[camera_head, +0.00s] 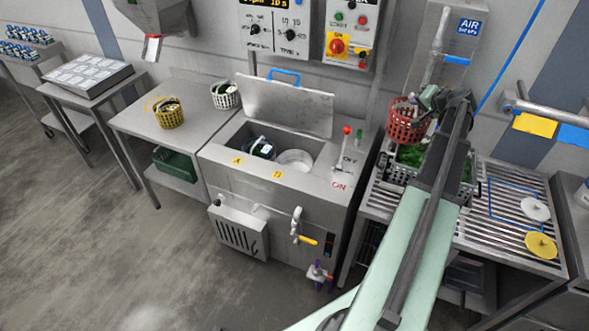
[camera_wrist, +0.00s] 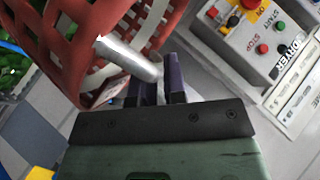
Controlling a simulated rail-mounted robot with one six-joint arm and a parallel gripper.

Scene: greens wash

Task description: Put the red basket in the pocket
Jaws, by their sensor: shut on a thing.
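The red basket (camera_head: 406,121) hangs in the air at the right, above a grey crate of greens. It also fills the upper left of the wrist view (camera_wrist: 60,45). My gripper (camera_head: 432,98) is shut on it at its right side. In the wrist view the dark jaws (camera_wrist: 160,86) close near a silver rod beside the basket wall; the exact grip is partly hidden. The washer's open tank has two places behind labels A and B. The left one holds a dark and blue item (camera_head: 262,148); the right one shows a pale round pocket (camera_head: 295,160).
The raised tank lid (camera_head: 288,105) stands behind the tank. A red-tipped lever (camera_head: 346,138) rises at its right. A yellow basket (camera_head: 169,113) and a white basket (camera_head: 225,95) stand on the left table. The grey crate (camera_head: 398,174) stands on the slatted rack. A steel pipe (camera_head: 437,45) is close behind my gripper.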

